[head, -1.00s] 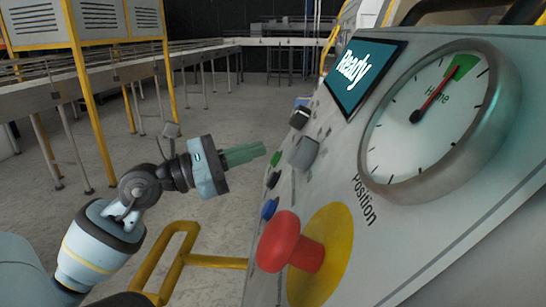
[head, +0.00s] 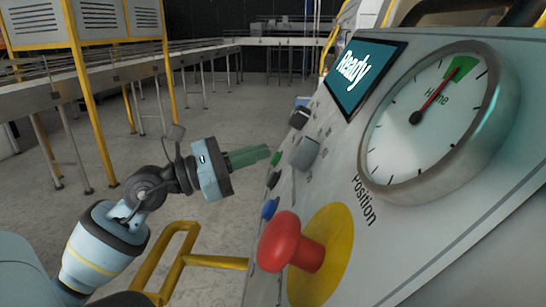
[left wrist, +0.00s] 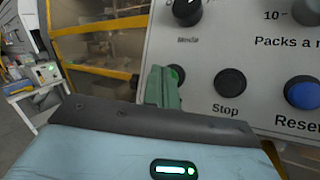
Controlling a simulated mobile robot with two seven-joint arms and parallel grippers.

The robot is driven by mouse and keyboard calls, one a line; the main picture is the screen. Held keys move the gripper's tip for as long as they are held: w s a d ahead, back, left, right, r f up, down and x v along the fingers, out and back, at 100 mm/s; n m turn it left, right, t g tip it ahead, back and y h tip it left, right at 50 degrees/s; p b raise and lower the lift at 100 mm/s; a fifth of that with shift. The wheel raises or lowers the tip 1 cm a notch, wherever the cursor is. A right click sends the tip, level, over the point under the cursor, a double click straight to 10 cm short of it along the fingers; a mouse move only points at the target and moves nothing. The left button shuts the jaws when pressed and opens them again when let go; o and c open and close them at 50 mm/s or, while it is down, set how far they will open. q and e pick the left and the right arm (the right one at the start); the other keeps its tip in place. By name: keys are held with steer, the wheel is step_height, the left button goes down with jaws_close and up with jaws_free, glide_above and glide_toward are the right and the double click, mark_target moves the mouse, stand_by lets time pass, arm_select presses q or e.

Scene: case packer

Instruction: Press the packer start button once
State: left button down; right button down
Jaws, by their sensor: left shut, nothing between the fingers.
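The green button (head: 276,158) sits on the sloped control panel (head: 345,130), above a black button (head: 273,179) and a blue one (head: 270,208). My left gripper (head: 267,152) is shut and empty, its green fingers pointing at the panel with the tips right at the green button. I cannot tell whether they touch it. In the left wrist view the fingers (left wrist: 162,88) partly cover the green button (left wrist: 179,72). Beside it are the black button (left wrist: 229,82) labelled Stop and the blue button (left wrist: 302,92) labelled Reset. My right gripper is out of view.
A red mushroom knob (head: 282,240) on a yellow disc projects from the panel below the buttons. A grey knob (head: 304,153) and the Mode knob (left wrist: 187,11) are close by. The screen (head: 365,75) reads Ready. A yellow rail (head: 215,262) stands below my left arm.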

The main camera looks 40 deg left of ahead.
arm_select(q)
steer(key=shift+w+d+f, duration=0.2)
steer(key=shift+d+f, duration=0.05)
stand_by(0.8)
steer(key=shift+a, duration=0.1)
steer(key=shift+s+a+r, duration=0.4)
steer(key=shift+a, duration=0.05)
steer(key=s+a+r, duration=0.2)
steer(key=a, duration=0.1)
steer(key=shift+s+a+r, duration=0.2)
steer(key=shift+a+r, duration=0.05)
steer(key=shift+a, duration=0.05)
stand_by(0.5)
stand_by(0.8)
